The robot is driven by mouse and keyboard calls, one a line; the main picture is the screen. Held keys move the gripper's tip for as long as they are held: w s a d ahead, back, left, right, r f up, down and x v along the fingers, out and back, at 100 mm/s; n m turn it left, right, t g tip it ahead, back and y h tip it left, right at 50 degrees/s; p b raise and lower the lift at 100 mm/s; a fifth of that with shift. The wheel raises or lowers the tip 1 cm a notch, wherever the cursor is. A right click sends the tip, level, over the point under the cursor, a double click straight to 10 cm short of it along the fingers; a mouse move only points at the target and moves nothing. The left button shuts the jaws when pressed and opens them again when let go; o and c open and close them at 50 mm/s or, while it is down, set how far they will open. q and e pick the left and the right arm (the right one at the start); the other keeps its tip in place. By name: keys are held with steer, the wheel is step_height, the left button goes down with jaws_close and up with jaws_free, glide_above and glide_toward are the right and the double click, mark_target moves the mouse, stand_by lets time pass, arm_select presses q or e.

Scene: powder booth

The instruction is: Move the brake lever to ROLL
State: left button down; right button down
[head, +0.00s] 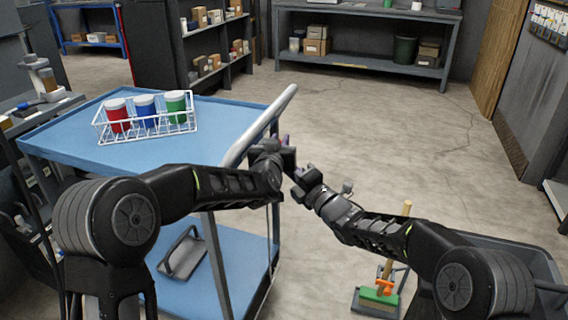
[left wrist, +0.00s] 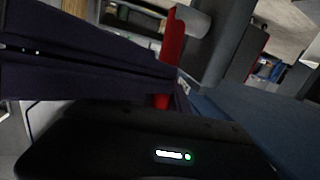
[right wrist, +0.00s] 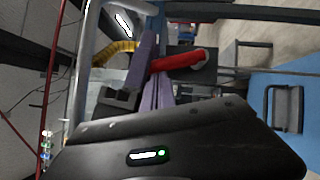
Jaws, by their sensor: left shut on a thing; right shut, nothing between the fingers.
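The brake lever is the red bar beside the cart's push handle. It shows in the left wrist view (left wrist: 176,45) and the right wrist view (right wrist: 180,62); the head view mostly hides it behind my grippers. My left gripper (head: 286,146) is at the handle end of the blue cart (head: 215,145), its purple fingers shut on the red lever. My right gripper (head: 297,174) is close by on the right, shut and empty, its fingers near the lever; I cannot tell if they touch it. No ROLL marking is readable.
A white wire basket (head: 150,131) with red, blue and green jars stands on the cart top. A grey frame (head: 182,252) lies on the lower shelf. A green-based broom (head: 378,298) and a dark bin (head: 500,258) stand at right. The floor beyond is clear.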

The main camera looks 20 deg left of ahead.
steer(key=shift+w, duration=0.1)
arm_select(q)
steer(key=shift+d, duration=0.15)
arm_select(e)
steer(key=shift+w+r, duration=0.35)
steer(key=shift+w, duration=0.2)
arm_select(q)
steer(key=c, duration=1.6)
jaws_free()
steer(key=shift+o, duration=0.2)
arm_select(e)
steer(key=shift+a, duration=0.1)
arm_select(q)
steer(key=shift+f, duration=0.1)
arm_select(e)
steer(key=shift+s, duration=0.1)
arm_select(q)
steer(key=shift+s, duration=0.15)
steer(key=s+d+r, duration=0.1)
steer(key=s, duration=1)
steer(key=shift+s+r, duration=0.2)
steer(key=shift+s, duration=0.1)
arm_select(e)
steer(key=shift+f, duration=0.1)
